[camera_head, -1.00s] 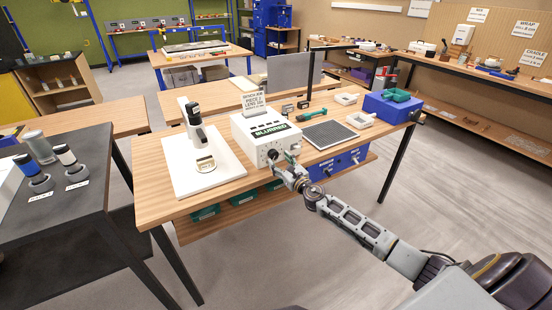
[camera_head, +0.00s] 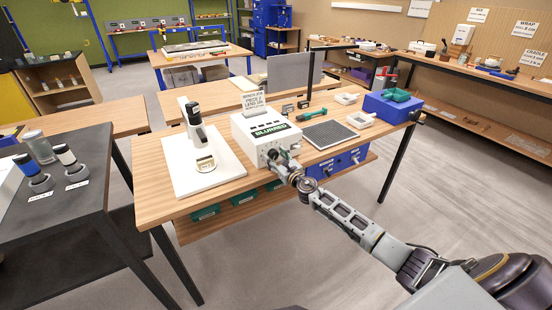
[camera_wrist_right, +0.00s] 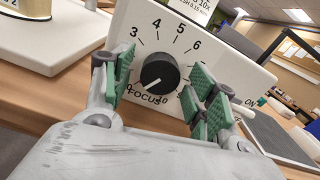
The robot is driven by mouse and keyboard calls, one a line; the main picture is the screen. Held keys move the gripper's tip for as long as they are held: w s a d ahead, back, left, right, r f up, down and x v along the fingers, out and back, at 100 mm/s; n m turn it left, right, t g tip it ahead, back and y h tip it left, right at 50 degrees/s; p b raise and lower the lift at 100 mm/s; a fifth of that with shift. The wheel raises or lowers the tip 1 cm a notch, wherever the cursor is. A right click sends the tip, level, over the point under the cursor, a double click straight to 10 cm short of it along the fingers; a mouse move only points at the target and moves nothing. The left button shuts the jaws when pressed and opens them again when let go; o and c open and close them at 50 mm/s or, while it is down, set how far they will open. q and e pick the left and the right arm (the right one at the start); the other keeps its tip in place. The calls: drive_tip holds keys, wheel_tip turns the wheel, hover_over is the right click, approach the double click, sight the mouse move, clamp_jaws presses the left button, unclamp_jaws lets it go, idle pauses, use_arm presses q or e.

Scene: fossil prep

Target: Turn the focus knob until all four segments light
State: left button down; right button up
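The focus unit is a white box (camera_head: 262,127) on the middle bench, with a display on its sloped top reading "BLURRED" and several small dark segments above the word. Its black focus knob (camera_wrist_right: 159,70) shows in the right wrist view on the numbered front panel (camera_wrist_right: 205,60). The knob's white mark points down and slightly left. My right gripper (camera_head: 278,158) is at the front of the box. In the wrist view its green-padded fingers (camera_wrist_right: 160,80) are open, one on each side of the knob, with visible gaps. My left gripper is not in view.
A white microscope (camera_head: 195,125) stands on a white base left of the box. A dark grid mat (camera_head: 330,134), a green-handled tool (camera_head: 312,114) and a blue bin (camera_head: 390,106) lie to the right. A placard stands on top of the box. The bench's front edge lies beneath my arm.

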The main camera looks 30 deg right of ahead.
drive_tip(key=c, duration=0.9)
